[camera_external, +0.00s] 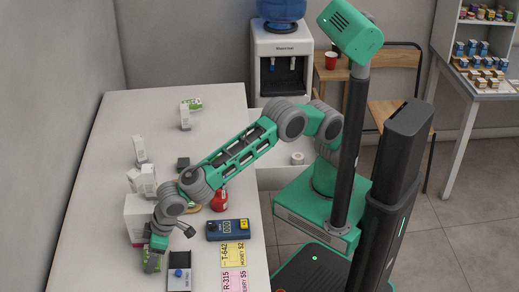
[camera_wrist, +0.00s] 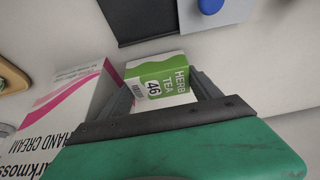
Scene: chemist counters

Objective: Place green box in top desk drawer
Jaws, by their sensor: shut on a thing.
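The green and white herb tea box (camera_wrist: 160,78) sits between the fingers of my gripper (camera_wrist: 168,92) in the wrist view. In the external view my gripper (camera_external: 153,262) is low over the near left part of the white desk (camera_external: 225,112), mostly covering the box. I cannot tell whether the box touches the desk. A white open drawer (camera_external: 272,178) juts out from the desk's right side, behind my arm. A white roll (camera_external: 297,158) lies in it. Another green and white box (camera_external: 191,104) is at the far end of the desk.
A hand cream box (camera_wrist: 70,110) stands close beside my gripper. White boxes (camera_external: 148,178), a red bottle (camera_external: 219,200), a blue device (camera_external: 228,230) and a dark tray with a blue knob (camera_external: 179,275) are nearby.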

